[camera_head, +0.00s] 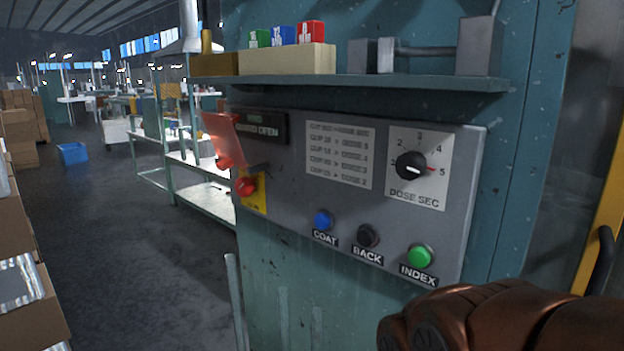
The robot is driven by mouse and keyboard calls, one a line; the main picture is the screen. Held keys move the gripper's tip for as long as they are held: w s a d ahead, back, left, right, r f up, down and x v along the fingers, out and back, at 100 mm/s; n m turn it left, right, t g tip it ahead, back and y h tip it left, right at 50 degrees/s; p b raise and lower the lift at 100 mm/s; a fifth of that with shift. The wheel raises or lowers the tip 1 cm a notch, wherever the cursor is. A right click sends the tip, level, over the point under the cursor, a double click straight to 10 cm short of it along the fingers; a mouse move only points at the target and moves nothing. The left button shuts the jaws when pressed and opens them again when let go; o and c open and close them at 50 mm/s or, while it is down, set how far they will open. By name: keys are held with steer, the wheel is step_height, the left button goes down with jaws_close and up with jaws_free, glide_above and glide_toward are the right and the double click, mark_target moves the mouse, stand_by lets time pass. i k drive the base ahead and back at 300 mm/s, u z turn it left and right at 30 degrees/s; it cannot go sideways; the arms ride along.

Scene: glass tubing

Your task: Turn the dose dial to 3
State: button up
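The dose dial (411,167) is a round black knob on a white square plate at the upper right of the grey control panel (285,195). The plate carries the numbers 1 to 5 around the knob and the words DOSE SEC below it. A red mark at the knob's right edge points at 5; 3 is at the top. Nothing touches the dial. A copper-coloured part of my arm shows at the lower right, below the panel. My gripper's fingers are not in view.
Below the dial sit a blue COAT button (323,220), a black BACK button (368,236) and a green INDEX button (420,256). A red flap (222,138) and red button (246,187) are at left. A shelf (370,83) juts out above the panel.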

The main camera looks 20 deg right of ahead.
mark_target(411, 165)
steer(key=u, duration=0.45)
steer(key=k, duration=0.55)
steer(key=u, duration=0.95)
steer(key=k, duration=0.8)
steer(key=u, duration=0.2)
steer(key=i, duration=0.65)
steer(key=u, duration=0.05)
